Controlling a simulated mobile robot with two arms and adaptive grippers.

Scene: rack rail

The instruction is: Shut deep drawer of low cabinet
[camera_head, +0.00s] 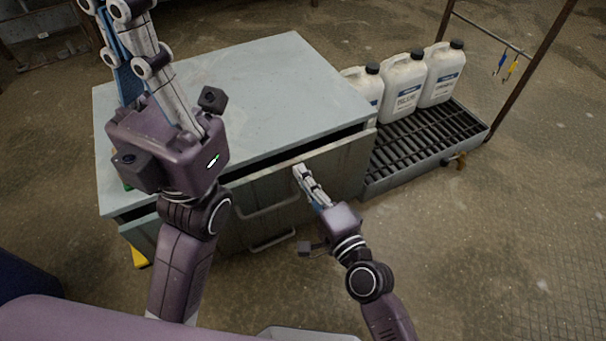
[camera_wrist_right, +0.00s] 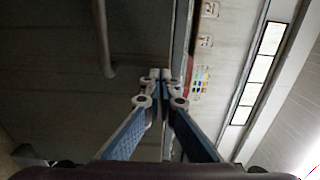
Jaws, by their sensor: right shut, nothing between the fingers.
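The low grey cabinet (camera_head: 270,85) stands in the middle of the head view. A drawer front (camera_head: 345,170) sits a little out from the body, with a dark gap under the cabinet top. A bar handle (camera_head: 272,205) is on the front, and it also shows in the right wrist view (camera_wrist_right: 104,40). My right gripper (camera_head: 299,170) is shut and empty, its tips at the upper part of the drawer front; contact is hard to tell. It also shows in the right wrist view (camera_wrist_right: 160,75). My left gripper (camera_head: 116,8) is raised over the cabinet's left side, its tips partly cut off.
A second bar handle (camera_head: 272,241) sits lower on the front. A metal rack post (camera_head: 530,70) rises at the far right. The floor at lower right (camera_head: 500,250) is clear.

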